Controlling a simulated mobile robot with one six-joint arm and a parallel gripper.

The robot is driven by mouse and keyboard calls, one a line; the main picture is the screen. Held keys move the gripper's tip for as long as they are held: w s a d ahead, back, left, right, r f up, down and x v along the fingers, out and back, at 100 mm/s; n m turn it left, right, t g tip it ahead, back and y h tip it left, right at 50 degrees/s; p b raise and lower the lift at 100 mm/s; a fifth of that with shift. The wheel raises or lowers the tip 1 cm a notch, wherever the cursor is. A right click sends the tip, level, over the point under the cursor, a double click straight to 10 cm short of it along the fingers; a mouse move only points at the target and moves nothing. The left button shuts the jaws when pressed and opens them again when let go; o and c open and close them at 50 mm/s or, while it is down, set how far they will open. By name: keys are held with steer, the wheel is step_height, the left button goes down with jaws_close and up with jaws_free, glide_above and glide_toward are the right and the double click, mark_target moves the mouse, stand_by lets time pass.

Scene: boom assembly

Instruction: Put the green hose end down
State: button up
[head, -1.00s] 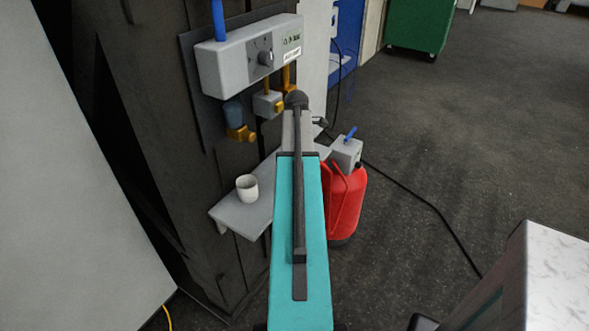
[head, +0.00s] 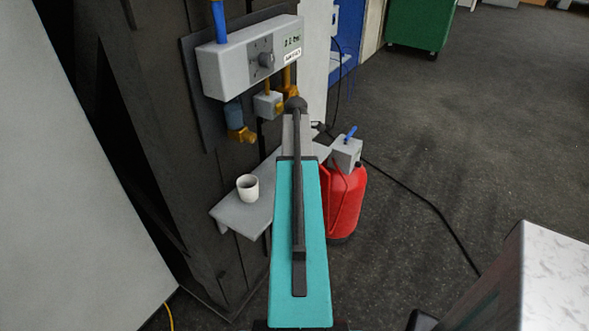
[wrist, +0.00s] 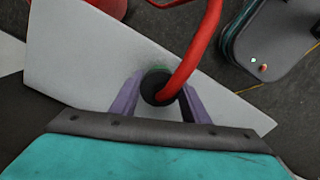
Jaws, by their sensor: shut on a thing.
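My gripper (wrist: 158,92) shows in the wrist view with two purple fingers, shut on the hose end. The hose end (wrist: 156,86) is black with a thin green rim, and a red hose (wrist: 203,45) rises from it. Below it is the grey shelf (wrist: 85,60); I cannot tell whether the hose end touches it. In the head view my arm covers the gripper and hose end, over the right part of the shelf (head: 240,215).
A white cup (head: 247,188) stands on the shelf. A red canister (head: 342,205) with a grey box and blue lever stands right of the shelf. A grey wall unit (head: 235,65) with brass fittings hangs above. A black cable crosses the open floor at right.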

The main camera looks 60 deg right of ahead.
steer(key=shift+f, duration=0.5)
steer(key=shift+f, duration=0.1)
steer(key=o, duration=1.4)
steer(key=shift+r, duration=0.2)
steer(key=shift+r+b, duration=1.35)
steer(key=shift+r, duration=4.6)
